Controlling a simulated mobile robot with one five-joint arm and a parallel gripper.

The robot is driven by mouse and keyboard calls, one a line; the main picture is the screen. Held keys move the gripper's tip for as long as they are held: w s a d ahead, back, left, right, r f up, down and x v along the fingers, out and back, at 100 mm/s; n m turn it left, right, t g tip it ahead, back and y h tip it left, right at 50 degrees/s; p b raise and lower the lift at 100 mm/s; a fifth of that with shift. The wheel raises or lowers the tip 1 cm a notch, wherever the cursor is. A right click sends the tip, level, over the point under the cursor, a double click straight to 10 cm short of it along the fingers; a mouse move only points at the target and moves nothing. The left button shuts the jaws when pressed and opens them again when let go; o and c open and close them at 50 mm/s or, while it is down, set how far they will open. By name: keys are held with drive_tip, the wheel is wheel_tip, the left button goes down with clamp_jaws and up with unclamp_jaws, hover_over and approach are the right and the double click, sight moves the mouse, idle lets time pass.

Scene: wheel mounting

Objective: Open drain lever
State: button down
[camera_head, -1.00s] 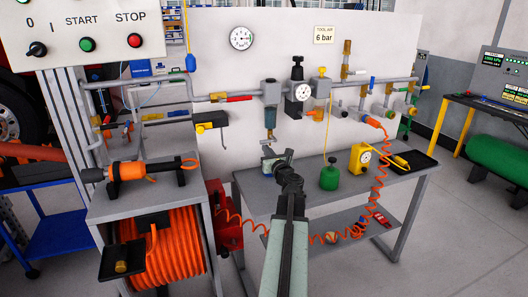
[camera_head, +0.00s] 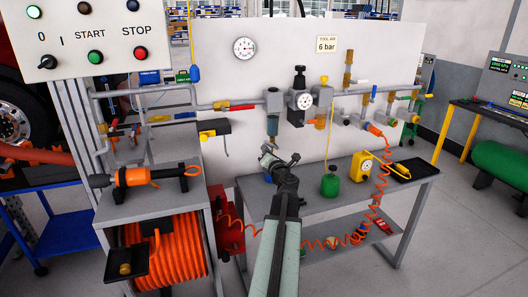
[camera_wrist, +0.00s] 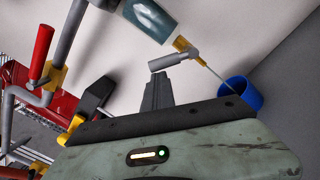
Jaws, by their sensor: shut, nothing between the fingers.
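The drain lever (camera_wrist: 172,60) is a short grey bar on a brass fitting (camera_wrist: 186,46) under the clear filter bowl (camera_wrist: 150,18) in the wrist view. It sticks out sideways from the fitting. A thin pale line runs from the fitting down to a blue cup (camera_wrist: 240,92); I cannot tell if it is liquid or a tube. My gripper (camera_wrist: 158,78) is shut and empty, its tip just under the lever; I cannot tell if they touch. In the head view my gripper (camera_head: 272,160) is below the filter bowl (camera_head: 272,126), where the lever is hard to make out.
A red-handled valve (camera_wrist: 41,52) and grey pipes are left in the wrist view. In the head view, a regulator gauge (camera_head: 305,102) hangs right of the bowl. A green bottle (camera_head: 330,184) and yellow gauge box (camera_head: 362,164) stand on the grey bench (camera_head: 345,200).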

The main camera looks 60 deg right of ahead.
drive_tip(key=shift+m, duration=0.8)
drive_tip(key=shift+s+d+r+p, duration=0.6)
drive_tip(key=shift+s+r+p, duration=0.1)
drive_tip(key=shift+r+p, duration=0.2)
drive_tip(key=shift+s+d+r+p, duration=0.65)
drive_tip(key=shift+r+p, duration=0.15)
drive_tip(key=shift+r, duration=0.1)
drive_tip(key=shift+s+d+r, duration=0.1)
